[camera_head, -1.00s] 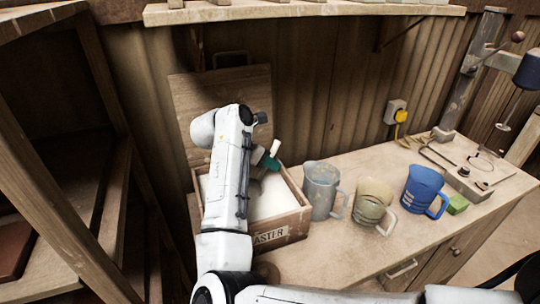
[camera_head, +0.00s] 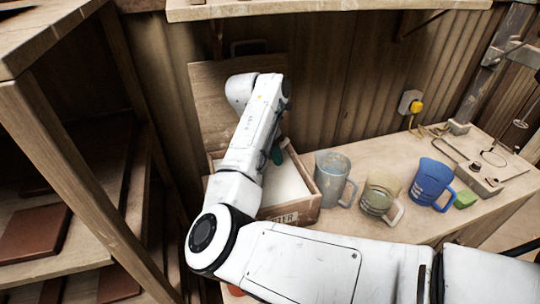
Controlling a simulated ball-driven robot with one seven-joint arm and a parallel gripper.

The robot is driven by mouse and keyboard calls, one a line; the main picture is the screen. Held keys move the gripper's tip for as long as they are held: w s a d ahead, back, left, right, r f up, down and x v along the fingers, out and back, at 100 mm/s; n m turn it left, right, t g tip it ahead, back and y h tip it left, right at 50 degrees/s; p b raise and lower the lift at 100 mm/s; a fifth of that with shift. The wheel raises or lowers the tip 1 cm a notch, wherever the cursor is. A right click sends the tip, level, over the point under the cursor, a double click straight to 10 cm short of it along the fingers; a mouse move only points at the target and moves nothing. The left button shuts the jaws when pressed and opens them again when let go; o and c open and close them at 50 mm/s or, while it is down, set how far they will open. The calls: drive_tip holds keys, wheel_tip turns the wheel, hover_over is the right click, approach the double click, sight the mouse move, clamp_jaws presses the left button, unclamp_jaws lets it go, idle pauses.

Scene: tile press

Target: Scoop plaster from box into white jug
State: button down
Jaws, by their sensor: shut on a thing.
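The wooden plaster box (camera_head: 309,205) stands open on the bench, with white plaster (camera_head: 284,186) inside. Its lid (camera_head: 211,100) leans up behind it. The scoop's bowl and any load are hidden.
A green block (camera_head: 465,199) lies beside the blue jug. A metal fixture (camera_head: 478,171) sits at the bench's right end. Wooden shelves with brown tiles (camera_head: 36,233) stand at left. A shelf (camera_head: 330,8) hangs above. Bench space in front of the jugs is partly covered by my arm.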

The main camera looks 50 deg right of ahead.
drive_tip(key=r, duration=0.1)
drive_tip(key=d+r+p, duration=0.1)
drive_tip(key=r+y+p, duration=0.1)
drive_tip(key=shift+s+d+r, duration=0.1)
drive_tip(key=shift+d+r, duration=0.15)
drive_tip(key=shift+d, duration=0.15)
drive_tip(key=d+r+y+p, duration=0.1)
drive_tip(key=d+r, duration=0.2)
drive_tip(key=d, duration=0.2)
drive_tip(key=shift+s+r+y+p, duration=0.3)
drive_tip(key=shift+s+r, duration=0.05)
drive_tip(key=shift+d, duration=0.15)
idle(0.3)
